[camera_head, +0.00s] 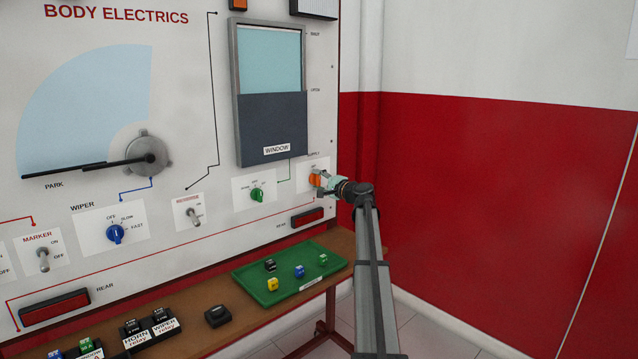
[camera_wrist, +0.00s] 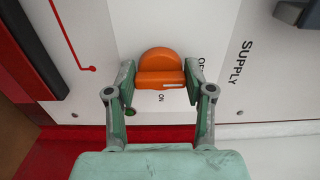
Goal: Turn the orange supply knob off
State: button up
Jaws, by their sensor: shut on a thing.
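The orange supply knob (camera_head: 314,180) is on the board's lower right, under the small SUPPLY label. In the wrist view the knob (camera_wrist: 159,68) has a round base and a raised grip bar lying across the picture. The printed OFF label is partly hidden beside it, and ON shows below the bar. My gripper (camera_wrist: 161,82) has one finger at each end of the bar and is shut on it. In the head view my gripper (camera_head: 322,181) reaches the knob from the right and covers part of its plate.
A green knob (camera_head: 257,194) and the window panel (camera_head: 271,95) are left of the supply knob. A red rear lamp (camera_head: 307,217) is just below. A green tray (camera_head: 248,277) with small coloured blocks lies on the shelf. A red and white wall (camera_head: 500,190) stands to the right.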

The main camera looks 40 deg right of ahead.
jog(key=o, duration=1.2)
jog(key=shift+c, duration=0.2)
jog(key=s, duration=1.2)
jog(key=shift+d, duration=0.45)
